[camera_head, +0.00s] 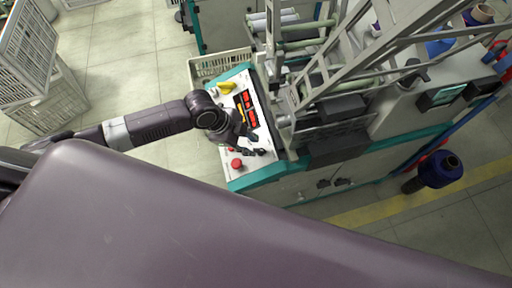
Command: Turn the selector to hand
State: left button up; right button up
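The control panel (233,157) is a white sloping face with teal edges on the near end of the machine. It carries red displays (251,117), a yellow part (227,87) near its top, and a red button (237,163) near its lower edge. My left gripper (255,145) is over the lower part of the panel, just above the red button in the picture. Its dark fingers blend with small dark parts there, so I cannot tell its opening or any contact. I cannot make out the selector. My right gripper is not in view.
The machine's metal frame (345,72) rises right of the panel. A crate (205,68) stands behind the panel, and more crates (28,45) stand at far left. A dark blue spool (440,169) is at right. Tiled floor is open at upper left.

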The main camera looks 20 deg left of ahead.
aim_at(257, 150)
pick_arm(q)
jog(key=shift+x, duration=2.3)
jog(key=shift+c, duration=0.2)
grip_shut()
